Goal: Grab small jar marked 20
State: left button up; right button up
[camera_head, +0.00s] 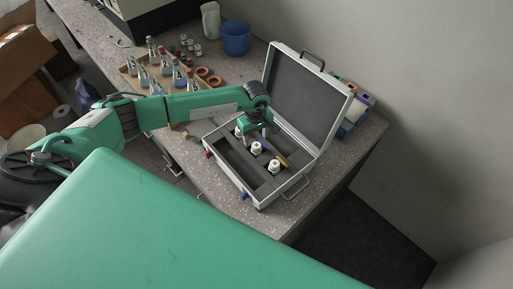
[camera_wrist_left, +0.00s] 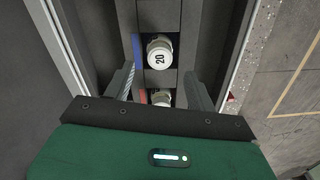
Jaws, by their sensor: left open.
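The small white jar marked 20 (camera_wrist_left: 159,57) stands in a slot of the dark foam in the wrist view, its lid facing the camera. A second white jar (camera_wrist_left: 161,98) is in the row nearer my palm, its label hidden. My left gripper (camera_wrist_left: 160,74) is open, with one finger on each side of the row and nothing held. In the head view my left gripper (camera_head: 255,131) points down over the open silver case (camera_head: 228,177), near several white jars in a row, such as the front one (camera_head: 274,167). Their labels are too small to read there.
The case's raised lid (camera_head: 305,97) stands behind my gripper. A coloured box (camera_head: 356,115) sits right of the lid. A wooden tray of bottles (camera_head: 133,77), orange rings (camera_head: 209,75), a blue bucket (camera_head: 236,38) and a white jug (camera_head: 210,20) stand farther back on the bench.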

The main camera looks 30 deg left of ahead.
aim_at(256, 145)
pick_arm(q)
jog(key=f+p, duration=0.1)
jog(key=f, duration=0.2)
jog(key=shift+d, duration=0.2)
jog(key=shift+f, duration=0.3)
jog(key=c, duration=1.1)
pick_arm(e)
jog(key=shift+s+d+r, duration=0.2)
jog(key=shift+s+r, duration=0.45)
jog(key=shift+r, duration=0.25)
pick_arm(q)
jog(key=shift+r, duration=0.15)
